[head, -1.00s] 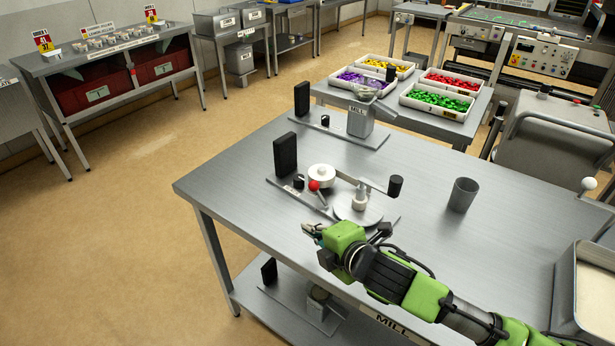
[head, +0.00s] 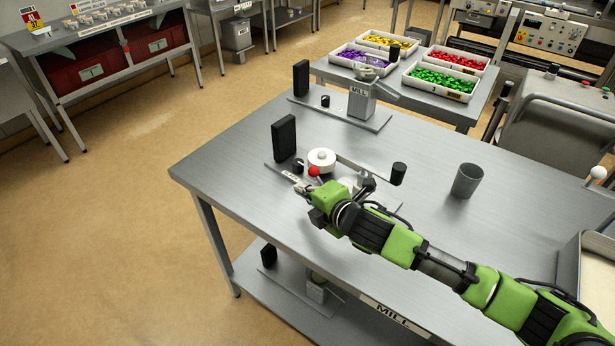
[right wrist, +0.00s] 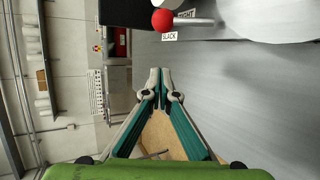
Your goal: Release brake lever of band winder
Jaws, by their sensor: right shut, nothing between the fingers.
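The band winder (head: 322,160) stands on the metal table, with a white roll, a dark upright block and a crank arm with a black knob (head: 398,174). Its brake lever (head: 314,172) ends in a red ball. In the right wrist view the red ball (right wrist: 162,20) is at the top, beside "SLACK" and partly hidden "TIGHT" labels. My right gripper (head: 301,190) is just in front of the winder, covering part of it. In the right wrist view its fingers (right wrist: 160,80) are shut and empty, apart from the ball. My left gripper is out of view.
A grey cup (head: 467,180) stands right of the winder. A mill (head: 362,100) stands on its plate at the table's back edge. Trays of coloured pieces (head: 442,82) sit on a table behind. The table's left front corner is clear.

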